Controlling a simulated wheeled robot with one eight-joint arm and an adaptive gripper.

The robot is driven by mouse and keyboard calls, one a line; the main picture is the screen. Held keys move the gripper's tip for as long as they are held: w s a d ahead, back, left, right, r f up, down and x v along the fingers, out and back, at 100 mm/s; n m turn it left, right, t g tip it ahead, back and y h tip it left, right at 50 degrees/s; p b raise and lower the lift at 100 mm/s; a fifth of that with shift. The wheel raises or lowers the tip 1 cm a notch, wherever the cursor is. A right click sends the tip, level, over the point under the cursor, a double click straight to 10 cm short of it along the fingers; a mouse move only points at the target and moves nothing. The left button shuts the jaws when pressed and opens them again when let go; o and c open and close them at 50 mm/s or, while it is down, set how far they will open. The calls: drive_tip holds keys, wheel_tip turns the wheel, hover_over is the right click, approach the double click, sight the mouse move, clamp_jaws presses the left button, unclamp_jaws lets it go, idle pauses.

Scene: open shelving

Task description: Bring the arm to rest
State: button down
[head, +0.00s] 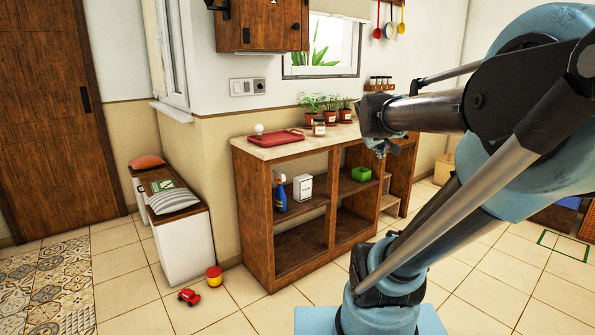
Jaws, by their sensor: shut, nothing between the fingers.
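My arm rises at the right of the head view and bends over, with its forearm reaching left. My gripper (380,147) hangs at the end of the forearm, in front of the right part of the open shelving. It is small here and partly hidden by the wrist. It is shut, and nothing is seen in it. The wooden shelving unit (252,212) stands behind it with a pale top.
On the shelving top are a red tray (277,137), a jar (318,127) and potted plants (330,115). A blue spray bottle (280,194), a white box (302,188) and a green container (361,174) sit on shelves. A red toy car (189,297) lies on the floor.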

drive_tip(key=s+a+f+m+g+y, duration=0.1)
drive_tip(key=s+a+f+g+y, duration=0.1)
drive_tip(key=s+f, duration=0.8)
drive_tip(key=s+a+f+m+g+y, duration=0.1)
drive_tip(key=s+a+f+g, duration=0.3)
drive_tip(key=s+f, duration=0.7)
drive_tip(key=shift+s+a+g+y, duration=0.4)
drive_tip(key=shift+s+a+y, duration=0.2)
drive_tip(key=shift+s+a, duration=0.45)
drive_tip(key=shift+w, duration=0.1)
drive_tip(key=shift+w+a+f, duration=0.1)
drive_tip(key=shift+w+f, duration=0.1)
drive_tip(key=shift+w, duration=0.25)
